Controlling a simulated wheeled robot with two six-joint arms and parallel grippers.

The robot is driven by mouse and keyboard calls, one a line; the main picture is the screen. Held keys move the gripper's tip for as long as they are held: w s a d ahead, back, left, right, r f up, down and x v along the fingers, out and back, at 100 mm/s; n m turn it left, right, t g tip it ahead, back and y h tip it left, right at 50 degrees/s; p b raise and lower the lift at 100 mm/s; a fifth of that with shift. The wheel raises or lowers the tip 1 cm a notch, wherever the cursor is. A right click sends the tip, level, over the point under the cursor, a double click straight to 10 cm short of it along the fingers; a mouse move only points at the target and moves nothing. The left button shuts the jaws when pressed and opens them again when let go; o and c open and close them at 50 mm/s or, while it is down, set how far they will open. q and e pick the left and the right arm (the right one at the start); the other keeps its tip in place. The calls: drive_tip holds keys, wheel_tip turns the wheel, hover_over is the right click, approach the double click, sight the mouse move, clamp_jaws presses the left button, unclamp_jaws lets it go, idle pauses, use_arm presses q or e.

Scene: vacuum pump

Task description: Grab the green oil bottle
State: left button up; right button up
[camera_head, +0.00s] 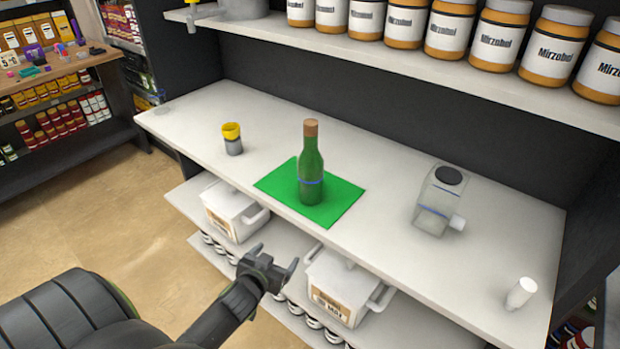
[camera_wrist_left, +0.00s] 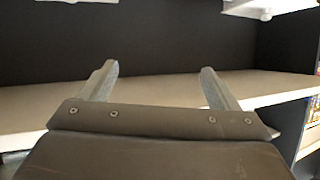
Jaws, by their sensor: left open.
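The green oil bottle (camera_head: 311,172) stands upright on a green mat (camera_head: 341,202) on the white shelf. It has a brown cap and a blue line around its body. My left gripper (camera_head: 279,262) is open and empty, in front of the shelf's front edge and apart from the bottle. In the left wrist view the two fingers (camera_wrist_left: 158,84) are spread with nothing between them, and the bottle does not show there. My right gripper is not in view.
A yellow-topped grey container (camera_head: 232,139) stands left of the mat. A clear vessel with a black cap (camera_head: 439,201) and a small white cylinder (camera_head: 520,293) stand to the right. Jars (camera_head: 407,22) line the upper shelf. White bins (camera_head: 345,287) sit on the lower shelf.

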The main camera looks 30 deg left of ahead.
use_arm(q)
wheel_tip(320, 180, up, 12)
drive_tip(key=w+d+t, duration=0.1)
drive_tip(key=d+t, duration=0.1)
drive_tip(key=t, duration=0.3)
approach(306, 169)
drive_tip(key=w+p, duration=0.1)
drive_tip(key=w, duration=0.1)
drive_tip(key=w+a+p, duration=0.1)
drive_tip(key=w, duration=0.2)
drive_tip(key=w+p, duration=0.1)
drive_tip(key=w, duration=0.2)
drive_tip(key=shift+w+a, duration=0.25)
drive_tip(key=shift+w+a+p, duration=0.15)
drive_tip(key=shift+w+p, duration=0.25)
drive_tip(key=shift+w, duration=0.3)
drive_tip(key=shift+w+a, duration=0.1)
drive_tip(key=shift+w, duration=0.2)
drive_tip(key=w+p, duration=0.1)
drive_tip(key=w, duration=0.2)
drive_tip(key=shift+a+p, duration=0.4)
drive_tip(key=shift+w+a, duration=0.1)
drive_tip(key=shift+w, duration=0.55)
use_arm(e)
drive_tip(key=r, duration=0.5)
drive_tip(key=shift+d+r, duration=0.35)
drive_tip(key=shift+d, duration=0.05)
